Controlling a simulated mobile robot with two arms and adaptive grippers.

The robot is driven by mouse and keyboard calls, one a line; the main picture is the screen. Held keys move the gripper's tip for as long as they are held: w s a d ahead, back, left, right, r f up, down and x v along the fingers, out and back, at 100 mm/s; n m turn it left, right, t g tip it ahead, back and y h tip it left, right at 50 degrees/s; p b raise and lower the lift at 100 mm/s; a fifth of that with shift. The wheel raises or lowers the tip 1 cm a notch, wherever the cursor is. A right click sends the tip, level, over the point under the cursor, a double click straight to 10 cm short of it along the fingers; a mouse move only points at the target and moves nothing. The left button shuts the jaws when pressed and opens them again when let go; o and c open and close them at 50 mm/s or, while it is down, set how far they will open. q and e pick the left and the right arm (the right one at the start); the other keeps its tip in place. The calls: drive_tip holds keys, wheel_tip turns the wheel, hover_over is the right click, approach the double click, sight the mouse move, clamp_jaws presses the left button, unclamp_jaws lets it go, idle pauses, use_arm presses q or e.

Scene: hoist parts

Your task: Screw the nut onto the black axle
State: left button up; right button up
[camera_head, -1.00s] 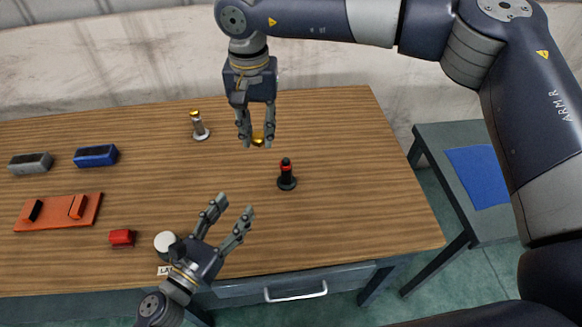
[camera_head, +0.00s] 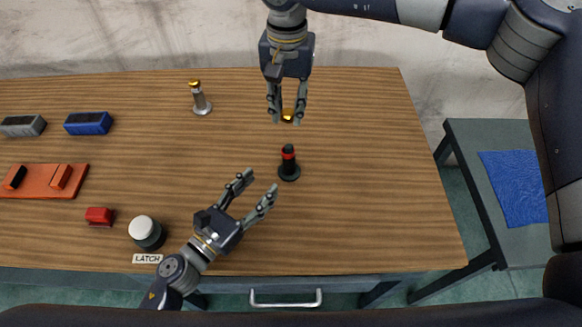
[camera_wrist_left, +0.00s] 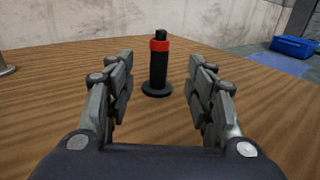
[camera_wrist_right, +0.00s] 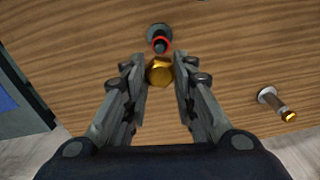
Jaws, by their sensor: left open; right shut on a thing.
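The black axle (camera_head: 289,165) stands upright on a round base on the table, with a red ring near its top. It also shows between the open fingers in the left wrist view (camera_wrist_left: 159,72) and beyond the fingertips in the right wrist view (camera_wrist_right: 159,36). My right gripper (camera_head: 287,117) points down and is shut on the golden nut (camera_wrist_right: 159,72), held above the table behind the axle. The nut also shows at the fingertips in the head view (camera_head: 288,117). My left gripper (camera_head: 258,188) is open and empty, front-left of the axle, its fingers pointing toward it without touching.
A silver post with a golden top (camera_head: 201,99) stands at the back. At left are a grey block (camera_head: 22,126), a blue block (camera_head: 88,123), an orange plate (camera_head: 42,189) and a red block (camera_head: 99,216). A white-topped button (camera_head: 143,229) sits behind a LATCH label (camera_head: 147,258).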

use_arm(q)
wheel_tip(320, 180, down, 3)
drive_tip(key=shift+w+d+r+b, duration=0.1)
drive_tip(key=shift+w+r+b, duration=0.05)
drive_tip(key=shift+b, duration=0.65)
use_arm(e)
drive_tip(key=f, duration=0.2)
drive_tip(key=shift+w+d+f, duration=0.1)
drive_tip(key=shift+w+f, duration=0.1)
drive_tip(key=shift+f, duration=0.2)
use_arm(q)
drive_tip(key=shift+r, duration=0.1)
use_arm(e)
drive_tip(key=shift+s+r, duration=0.1)
use_arm(q)
drive_tip(key=x, duration=1.2)
drive_tip(key=shift+c, duration=0.3)
clamp_jaws()
use_arm(e)
hover_over(289, 146)
drive_tip(key=shift+f, duration=2.5)
